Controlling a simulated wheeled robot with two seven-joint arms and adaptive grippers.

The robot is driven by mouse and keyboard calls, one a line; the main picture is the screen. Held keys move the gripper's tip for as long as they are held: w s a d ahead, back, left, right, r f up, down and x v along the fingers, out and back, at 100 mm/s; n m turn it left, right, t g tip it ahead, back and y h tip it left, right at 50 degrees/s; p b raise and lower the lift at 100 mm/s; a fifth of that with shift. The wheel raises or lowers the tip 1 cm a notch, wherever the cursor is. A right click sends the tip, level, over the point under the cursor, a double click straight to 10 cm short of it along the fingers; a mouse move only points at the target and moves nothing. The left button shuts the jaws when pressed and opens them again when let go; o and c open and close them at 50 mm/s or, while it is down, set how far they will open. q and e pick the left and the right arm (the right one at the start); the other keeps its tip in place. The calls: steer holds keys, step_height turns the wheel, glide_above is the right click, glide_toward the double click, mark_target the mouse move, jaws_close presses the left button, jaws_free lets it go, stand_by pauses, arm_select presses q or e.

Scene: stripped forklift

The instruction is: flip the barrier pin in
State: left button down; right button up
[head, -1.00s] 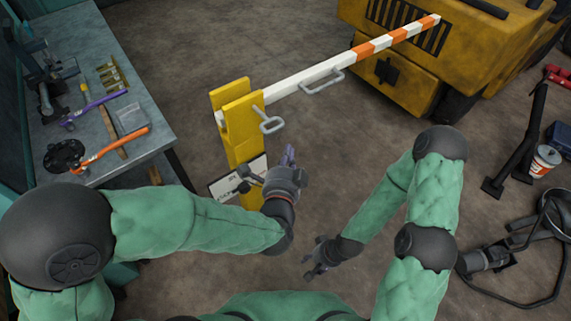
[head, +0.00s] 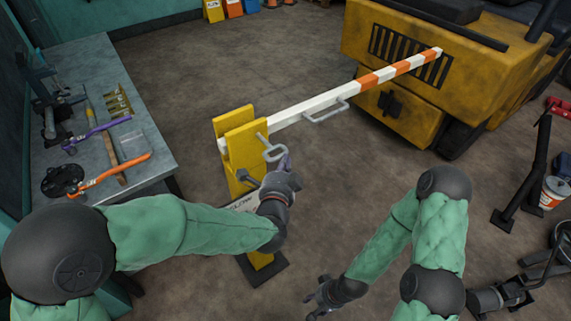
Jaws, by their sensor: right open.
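The yellow barrier post (head: 244,150) stands upright on the floor and bears the white and orange striped barrier arm (head: 345,95), which reaches out to the right in front of the forklift. The grey barrier pin (head: 272,149), with a loop handle, shows on the right face of the post near its top. My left gripper (head: 265,170) is open, its fingers spread, just below the pin's loop in the picture. I cannot tell whether it touches the pin. My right gripper (head: 318,297) is open and empty, low over the floor near the bottom of the view.
A workbench (head: 145,172) with hammers and other tools stands at the left. The yellow forklift (head: 410,105) fills the upper right. A grey handle (head: 326,113) juts from the barrier arm. The floor (head: 360,165) between post and forklift is clear.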

mark_target(270, 150)
arm_select(q)
steer(key=w+a, duration=0.4)
steer(key=w, duration=0.1)
steer(key=shift+w+a+p, duration=0.15)
steer(key=shift+w+p, duration=0.2)
arm_select(e)
steer(key=shift+r, duration=0.35)
steer(key=shift+s, duration=0.1)
